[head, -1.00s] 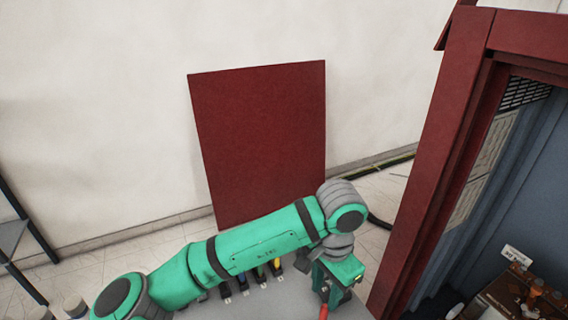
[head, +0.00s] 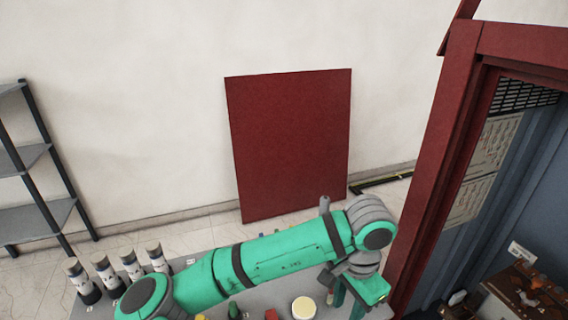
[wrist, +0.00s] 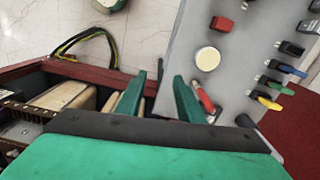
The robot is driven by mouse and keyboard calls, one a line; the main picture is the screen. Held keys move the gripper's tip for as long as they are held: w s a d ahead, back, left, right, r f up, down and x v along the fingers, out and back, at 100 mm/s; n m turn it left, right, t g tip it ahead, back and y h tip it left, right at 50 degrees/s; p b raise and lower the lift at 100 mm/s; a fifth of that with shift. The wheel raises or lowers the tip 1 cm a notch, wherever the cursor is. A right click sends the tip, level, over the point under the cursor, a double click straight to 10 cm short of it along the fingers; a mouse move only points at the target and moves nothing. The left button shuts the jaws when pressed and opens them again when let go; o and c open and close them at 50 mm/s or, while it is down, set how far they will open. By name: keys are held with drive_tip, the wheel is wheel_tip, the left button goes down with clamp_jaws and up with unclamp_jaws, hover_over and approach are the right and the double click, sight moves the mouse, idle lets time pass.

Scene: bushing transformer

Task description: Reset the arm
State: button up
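My green arm (head: 275,258) stretches across the lower middle of the head view, above a grey tabletop. My gripper (head: 348,302) is at its right end, low and beside the red cabinet frame. In the wrist view my gripper (wrist: 160,95) shows two green fingers spread apart.
The grey tabletop (wrist: 190,45) carries a round cream item (wrist: 207,59), a red block (wrist: 222,23) and several coloured tools. Several white-and-black bottles (head: 132,264) stand at the table's left. A red panel (head: 290,140) leans on the wall. The open cabinet (head: 440,150) is close right.

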drive_tip(key=w+d+r+n+t+h, duration=0.1)
drive_tip(key=d+r+n+t+h, duration=0.15)
drive_tip(key=d+h, duration=0.7)
drive_tip(key=d+r+n+t+h, duration=0.25)
drive_tip(key=d+h, duration=0.35)
drive_tip(key=d, duration=0.7)
drive_tip(key=s+a+f+n+t+y, duration=0.2)
drive_tip(key=a+f+n+t+y, duration=0.35)
drive_tip(key=a+f, duration=0.35)
drive_tip(key=s+a+f+n+t+y, duration=0.2)
drive_tip(key=a+f+n+t+y, duration=0.2)
drive_tip(key=a+f+n+t, duration=0.45)
drive_tip(key=s+a+f+m+g+y, duration=0.1)
drive_tip(key=s+a+f+m+y, duration=0.1)
drive_tip(key=s+a, duration=0.7)
drive_tip(key=s+a+f+m+g+y, duration=0.2)
drive_tip(key=s+a+m+y, duration=0.2)
drive_tip(key=s+a, duration=0.5)
drive_tip(key=s, duration=0.6)
drive_tip(key=shift+s+a+g, duration=0.3)
drive_tip(key=shift+s+a, duration=0.05)
drive_tip(key=shift+a, duration=0.05)
